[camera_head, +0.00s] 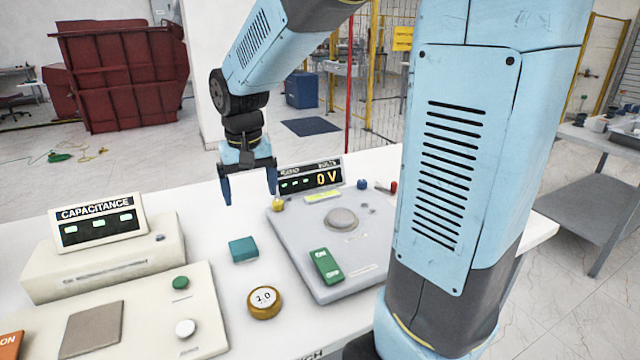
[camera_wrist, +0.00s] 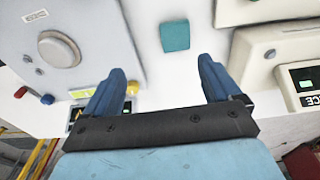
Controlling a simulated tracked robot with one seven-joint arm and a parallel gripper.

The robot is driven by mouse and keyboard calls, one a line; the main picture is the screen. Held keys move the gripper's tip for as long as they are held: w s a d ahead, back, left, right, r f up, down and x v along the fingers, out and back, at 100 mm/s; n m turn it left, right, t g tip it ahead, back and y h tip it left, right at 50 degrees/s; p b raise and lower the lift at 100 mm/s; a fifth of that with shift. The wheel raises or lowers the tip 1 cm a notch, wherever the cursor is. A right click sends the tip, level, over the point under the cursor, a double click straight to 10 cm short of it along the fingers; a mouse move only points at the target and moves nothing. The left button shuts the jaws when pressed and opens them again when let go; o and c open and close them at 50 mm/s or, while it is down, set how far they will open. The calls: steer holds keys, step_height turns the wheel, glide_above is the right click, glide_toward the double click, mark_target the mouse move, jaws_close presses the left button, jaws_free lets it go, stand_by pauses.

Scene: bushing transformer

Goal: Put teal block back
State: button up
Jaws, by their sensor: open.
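The teal block (camera_head: 243,249) lies on the white table between the grey panel and the cream capacitance unit. It also shows in the wrist view (camera_wrist: 175,37), ahead of the fingertips and between their lines. My gripper (camera_head: 249,200) hangs above the table behind the block, fingers pointing down. Its blue fingers are spread apart with nothing between them, as the wrist view (camera_wrist: 162,72) also shows. The gripper is clear of the block.
The grey panel (camera_head: 300,258) carries a green piece (camera_head: 325,266), a round knob (camera_head: 342,218) and a voltage display (camera_head: 310,177). A round yellow weight (camera_head: 264,302) stands in front of the block. The capacitance display (camera_head: 98,220) and a cream board (camera_head: 150,320) stand at left.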

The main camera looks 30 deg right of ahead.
steer(key=s+d+r+t, duration=0.2)
steer(key=s+d+r, duration=0.1)
steer(key=s, duration=0.5)
steer(key=s+d+r+t, duration=0.2)
steer(key=s+d+r, duration=0.2)
steer(key=s, duration=0.5)
steer(key=shift+s+d+r+t, duration=0.2)
steer(key=shift+d+t, duration=0.1)
steer(key=shift+d, duration=0.95)
